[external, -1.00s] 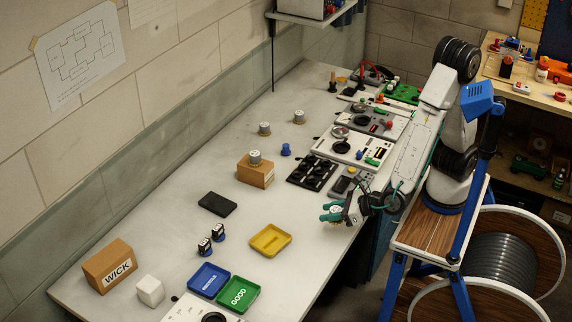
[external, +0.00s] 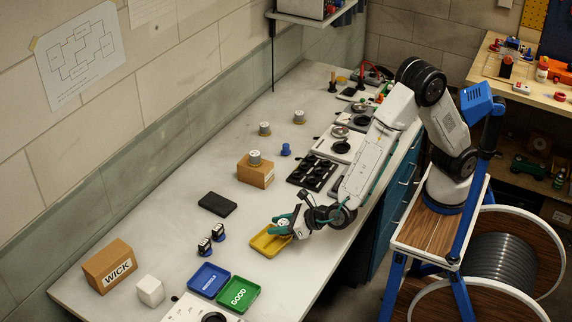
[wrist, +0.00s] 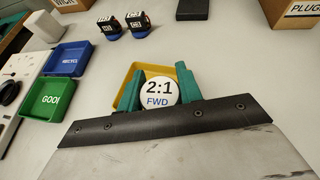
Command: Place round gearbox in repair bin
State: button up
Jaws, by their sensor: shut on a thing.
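The round gearbox (wrist: 159,92) has a white face that reads "2:1 FWD" in the wrist view. My gripper (wrist: 160,93) has green fingers and is shut on it. The yellow bin (external: 262,252) lies on the bench in the external view, and my gripper (external: 282,224) is over or just beside its far right part. In the wrist view the yellow bin (wrist: 150,68) shows behind the gearbox, partly hidden by the fingers. I cannot read a label on it, and the gap between gearbox and bin is unclear.
A blue bin (external: 208,280) and a green "GOOD" bin (external: 238,294) stand left of the yellow one. Two small black units with blue bases (external: 211,240) stand behind. A black block (external: 217,204) and a cardboard box (external: 255,172) lie farther back.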

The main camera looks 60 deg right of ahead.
jog(key=shift+f, duration=0.5)
jog(key=shift+f, duration=0.15)
jog(key=o, duration=1)
jog(key=shift+f, duration=0.1)
